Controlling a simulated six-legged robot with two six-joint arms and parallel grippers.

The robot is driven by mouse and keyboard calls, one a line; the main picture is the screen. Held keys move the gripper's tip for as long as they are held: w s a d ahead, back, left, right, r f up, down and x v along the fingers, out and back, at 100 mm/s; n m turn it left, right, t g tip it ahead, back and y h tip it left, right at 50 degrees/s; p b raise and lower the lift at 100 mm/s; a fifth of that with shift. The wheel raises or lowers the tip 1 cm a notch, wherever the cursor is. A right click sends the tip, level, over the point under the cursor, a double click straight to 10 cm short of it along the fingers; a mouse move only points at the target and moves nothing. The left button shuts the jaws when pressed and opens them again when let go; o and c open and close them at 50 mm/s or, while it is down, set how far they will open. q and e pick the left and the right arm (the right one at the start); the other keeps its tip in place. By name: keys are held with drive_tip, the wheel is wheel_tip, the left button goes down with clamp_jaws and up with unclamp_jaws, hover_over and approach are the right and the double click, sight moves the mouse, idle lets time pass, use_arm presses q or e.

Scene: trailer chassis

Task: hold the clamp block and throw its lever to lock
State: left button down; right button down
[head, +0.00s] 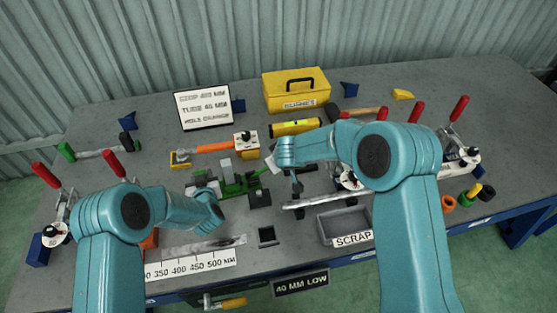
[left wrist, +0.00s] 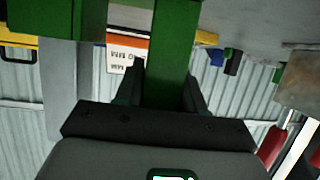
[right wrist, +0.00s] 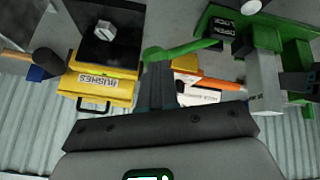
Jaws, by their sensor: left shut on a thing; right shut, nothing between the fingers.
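The green clamp block (head: 236,187) sits mid-table in the head view, with grey blocks beside it. In the left wrist view my left gripper (left wrist: 163,82) is shut on a green upright part of the clamp block (left wrist: 172,45). In the right wrist view the green lever (right wrist: 185,47) extends from the clamp's side, near a dark plate lettered OPEN and LOCK (right wrist: 226,32). My right gripper (right wrist: 158,72) is shut and empty, its fingertips close to the lever's rounded end; I cannot tell whether they touch.
A yellow BUSHES box (head: 295,90) and a yellow level (head: 296,127) lie behind the clamp. A SCRAP tray (head: 345,224) stands front right, and a ruler (head: 190,264) front left. Red-handled toggle clamps (head: 459,108) flank the table.

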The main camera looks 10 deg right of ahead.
drive_tip(key=shift+w+f, duration=0.1)
use_arm(q)
drive_tip(key=shift+d, duration=0.1)
use_arm(e)
drive_tip(key=shift+w+d+f+y, duration=0.1)
drive_tip(key=shift+d+f+y, duration=0.4)
drive_tip(key=shift+d+f, duration=0.45)
drive_tip(key=v, duration=1.5)
drive_tip(key=shift+a+r, duration=0.15)
drive_tip(key=shift+a, duration=0.2)
